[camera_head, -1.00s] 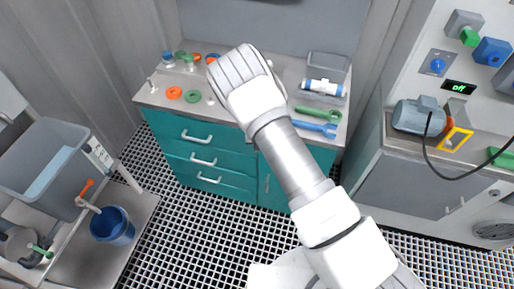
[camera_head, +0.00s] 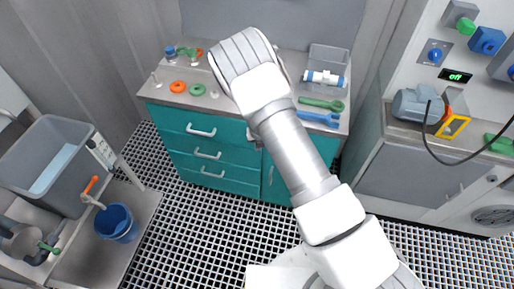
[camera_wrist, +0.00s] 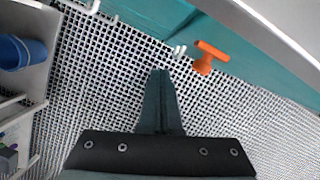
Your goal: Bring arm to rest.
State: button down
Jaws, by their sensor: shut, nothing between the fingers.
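My arm rises through the middle of the head view, its bent elbow in front of the teal workbench; the gripper itself is hidden there. In the wrist view my gripper (camera_wrist: 161,75) points out over the white grid floor (camera_wrist: 110,60), its dark fingers together and empty. An orange T-shaped handle (camera_wrist: 207,55) shows a little beyond and right of the fingertips, apart from them.
The teal workbench (camera_head: 200,150) holds rings, a clear bin (camera_head: 328,60) with a white-and-blue cylinder (camera_head: 324,78), a green wrench (camera_head: 320,104) and a blue wrench (camera_head: 318,119). A grey tank (camera_head: 45,165) and blue bucket (camera_head: 116,222) stand left. A pump (camera_head: 416,104) sits right.

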jog(key=v, duration=0.8)
jog(key=shift+a+p, duration=0.3)
jog(key=shift+p, duration=0.1)
jog(key=shift+w+r, duration=0.1)
jog(key=s+d+r+n+y, duration=0.1)
jog(key=s+d+r+n, duration=0.15)
jog(key=r+n, duration=0.45)
jog(key=s+d+r+n+y, duration=0.1)
jog(key=s+r+n, duration=0.2)
jog(key=r, duration=0.7)
jog(key=s+d+r+n+y, duration=0.1)
jog(key=s+d+r+n, duration=0.1)
jog(key=r+n, duration=0.55)
jog(key=s+d+r+n+t+h, duration=0.1)
jog(key=s+d+r+n, duration=0.5)
jog(key=s+n, duration=0.2)
jog(key=s+d+r+n+t+h, duration=0.1)
jog(key=s+d+r+n+h, duration=0.1)
jog(key=s+d+r+n, duration=0.4)
jog(key=s+n, duration=0.2)
jog(key=s, duration=0.3)
jog(key=shift+s+d+r+t+h, duration=0.2)
jog(key=shift+s+r+t+h, duration=0.1)
jog(key=shift+t, duration=0.1)
jog(key=shift+a, duration=0.1)
